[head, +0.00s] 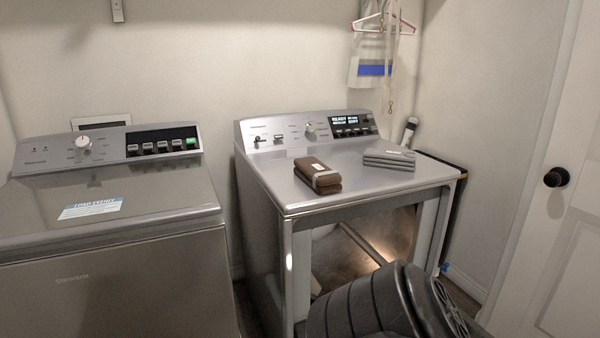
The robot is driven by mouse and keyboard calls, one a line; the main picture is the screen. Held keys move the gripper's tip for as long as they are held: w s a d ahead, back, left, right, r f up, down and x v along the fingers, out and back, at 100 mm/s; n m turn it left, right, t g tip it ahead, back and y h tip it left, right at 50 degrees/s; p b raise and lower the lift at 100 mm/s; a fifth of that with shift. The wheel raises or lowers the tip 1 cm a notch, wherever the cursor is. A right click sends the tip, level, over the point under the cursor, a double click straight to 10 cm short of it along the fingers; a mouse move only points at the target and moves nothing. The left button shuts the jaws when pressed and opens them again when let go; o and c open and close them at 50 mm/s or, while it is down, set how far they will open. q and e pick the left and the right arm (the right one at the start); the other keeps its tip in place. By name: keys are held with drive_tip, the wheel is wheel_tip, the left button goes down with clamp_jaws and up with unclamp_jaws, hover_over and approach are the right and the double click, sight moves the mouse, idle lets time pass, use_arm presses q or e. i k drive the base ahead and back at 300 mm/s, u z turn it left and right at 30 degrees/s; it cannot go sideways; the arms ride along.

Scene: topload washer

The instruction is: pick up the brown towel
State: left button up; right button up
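The brown towel (318,175) is a folded, thick stack with a pale band or label across it. It lies on the flat top of the right-hand machine (270,181), near the front edge and left of the middle. Nothing is touching it from above. Neither of my grippers shows in the head view.
A folded grey towel (389,158) lies on the same top, to the right and farther back. A control panel (308,130) rises behind both. The left-hand washer (110,240) has a closed lid with a blue-and-white label. A white door (552,240) stands at the right.

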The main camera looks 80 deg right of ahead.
sight(321, 178)
drive_tip(key=z, duration=1.7)
drive_tip(key=i, duration=0.1)
